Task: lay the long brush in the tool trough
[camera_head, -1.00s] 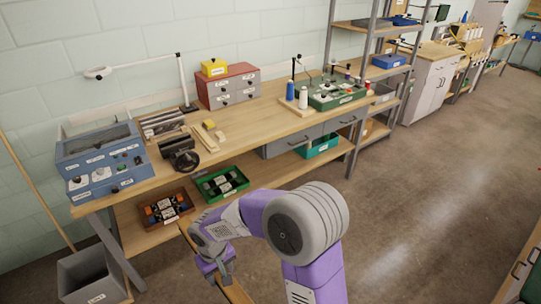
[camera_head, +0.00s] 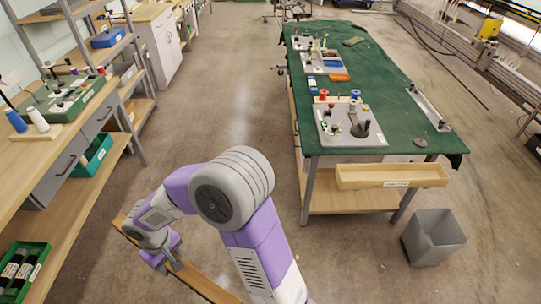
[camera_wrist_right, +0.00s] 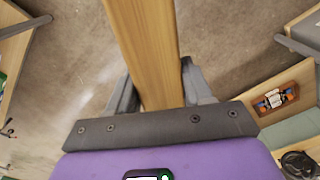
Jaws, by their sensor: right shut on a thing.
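My right gripper (camera_head: 166,256) is low at the left of centre in the head view, shut on the long brush (camera_head: 205,284). Only a long, flat wooden length of the brush shows; its bristles are not visible. In the right wrist view the brush (camera_wrist_right: 145,40) runs between the two grey fingers of the gripper (camera_wrist_right: 158,88), up out of the picture. The tool trough (camera_head: 392,183), a shallow pale wooden tray with a label, is at the near end of the green-topped table, well right of the gripper and apart from it. My left gripper is not in view.
The green-topped table (camera_head: 385,85) carries grey fixture plates and spools. A grey bin (camera_head: 433,238) stands on the floor below the trough. A wooden bench (camera_head: 60,165) with shelves lines the left. Open floor (camera_head: 225,125) lies between bench and table.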

